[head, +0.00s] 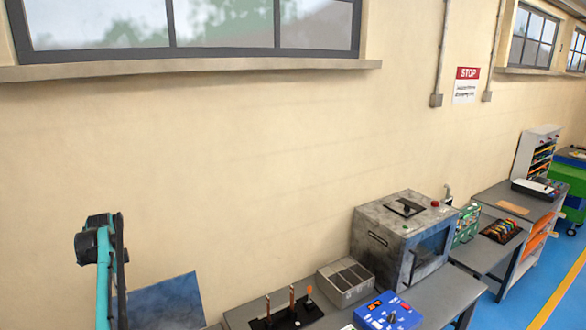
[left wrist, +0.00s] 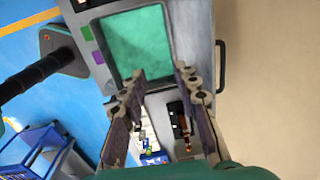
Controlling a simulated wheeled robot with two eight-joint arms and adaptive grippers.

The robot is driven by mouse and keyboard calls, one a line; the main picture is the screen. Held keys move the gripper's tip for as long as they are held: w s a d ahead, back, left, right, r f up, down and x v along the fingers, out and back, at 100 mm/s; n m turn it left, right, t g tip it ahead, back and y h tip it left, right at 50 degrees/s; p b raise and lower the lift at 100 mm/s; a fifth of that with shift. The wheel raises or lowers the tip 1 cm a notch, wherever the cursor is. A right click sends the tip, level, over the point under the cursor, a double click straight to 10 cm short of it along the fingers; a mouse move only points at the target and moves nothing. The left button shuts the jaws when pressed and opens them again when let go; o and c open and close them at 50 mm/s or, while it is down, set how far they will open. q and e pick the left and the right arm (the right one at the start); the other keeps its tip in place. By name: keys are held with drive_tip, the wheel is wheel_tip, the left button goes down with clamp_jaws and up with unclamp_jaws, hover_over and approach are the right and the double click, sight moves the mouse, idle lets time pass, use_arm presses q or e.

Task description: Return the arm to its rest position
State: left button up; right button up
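My left arm (head: 104,265) rises at the left edge of the head view, in teal and black. Its gripper cannot be made out in that view. In the left wrist view my left gripper (left wrist: 160,75) has its two jointed fingers apart, with nothing held between them. A grey machine panel with a green screen (left wrist: 138,42) lies beyond the fingertips; I cannot tell the distance to it. My right gripper is in neither view.
The bench along the wall holds a dark tool stand (head: 287,318), a grey divided bin (head: 345,282), a blue box (head: 388,312) and a grey oven-like cabinet (head: 404,236). A blue panel (head: 165,303) stands near my left arm. A blue cart (left wrist: 38,152) shows in the wrist view.

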use_arm(q)
drive_tip(key=s+d+f+n+t+b, duration=0.1)
drive_tip(key=s+d+f+n+b, duration=0.15)
drive_tip(key=d+b, duration=0.45)
drive_tip(key=s+d+f+n+t+b, duration=0.1)
drive_tip(key=s+d+b, duration=0.3)
drive_tip(key=d+b, duration=0.35)
drive_tip(key=s+d+f+n+t+b, duration=0.1)
drive_tip(key=s+d+f+n+b, duration=0.15)
drive_tip(key=d+b, duration=0.5)
drive_tip(key=s+d+f+n+t+b, duration=0.1)
drive_tip(key=s+d+f+n+b, duration=0.1)
drive_tip(key=s+d+f+b, duration=0.3)
drive_tip(key=s+d+f+n+t+b, duration=0.1)
drive_tip(key=s+d+f+b, duration=0.4)
drive_tip(key=s+f, duration=0.8)
drive_tip(key=s+d+f+n+t+b, duration=0.1)
drive_tip(key=s+d+f+b, duration=0.4)
drive_tip(key=f, duration=0.8)
drive_tip(key=s+n+b, duration=0.1)
drive_tip(key=s+b, duration=0.2)
drive_tip(key=shift+s+d+f+n+t+b, duration=0.15)
drive_tip(key=shift+s+f+n+t+b, duration=0.15)
drive_tip(key=shift+s+n+b, duration=0.1)
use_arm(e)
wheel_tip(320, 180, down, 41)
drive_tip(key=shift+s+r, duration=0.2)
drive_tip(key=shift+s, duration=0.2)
